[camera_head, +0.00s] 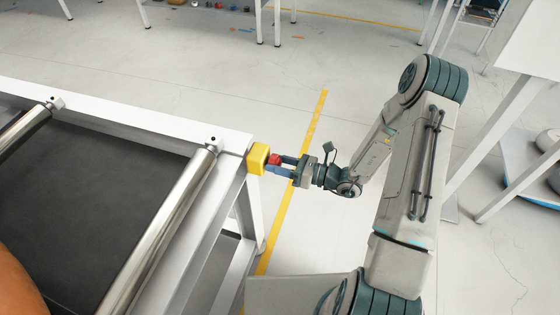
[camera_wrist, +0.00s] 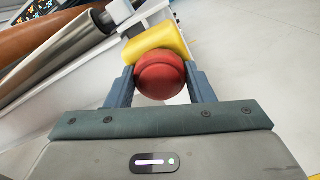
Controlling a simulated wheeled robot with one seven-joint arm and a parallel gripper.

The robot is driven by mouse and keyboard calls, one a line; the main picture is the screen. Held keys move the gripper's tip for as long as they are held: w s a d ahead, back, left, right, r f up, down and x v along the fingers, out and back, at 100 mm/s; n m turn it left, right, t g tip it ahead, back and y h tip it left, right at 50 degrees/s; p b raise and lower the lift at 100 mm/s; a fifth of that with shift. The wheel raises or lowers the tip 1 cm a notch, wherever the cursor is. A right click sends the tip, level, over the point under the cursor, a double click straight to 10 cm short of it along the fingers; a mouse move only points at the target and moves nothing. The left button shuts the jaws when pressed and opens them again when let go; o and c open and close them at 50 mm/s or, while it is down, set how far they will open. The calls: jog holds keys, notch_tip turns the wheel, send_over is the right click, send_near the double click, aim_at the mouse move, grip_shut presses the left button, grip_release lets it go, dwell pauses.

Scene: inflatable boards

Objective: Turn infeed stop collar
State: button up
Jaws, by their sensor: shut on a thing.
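A red round knob (camera_head: 275,160), which looks like the stop collar, sits on the face of a yellow block (camera_head: 257,158) at the corner of the white conveyor frame. My gripper (camera_head: 279,165) reaches it from the right and is shut on the red knob. In the wrist view the red knob (camera_wrist: 161,76) sits between the two blue-grey fingers of my gripper (camera_wrist: 161,85), with the yellow block (camera_wrist: 155,43) just behind it. The sides of the knob are partly hidden by the fingers.
The conveyor has a dark belt (camera_head: 95,200) and a steel roller (camera_head: 165,225) near its end. A brown-orange rounded thing (camera_head: 15,275) lies on the belt at lower left. A yellow floor line (camera_head: 305,140) runs past the frame. White table legs (camera_head: 500,150) stand at right.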

jog(key=shift+a, duration=0.1)
dwell(0.3)
jog(key=o, duration=1)
jog(key=v, duration=1.4)
jog(key=shift+a, duration=0.1)
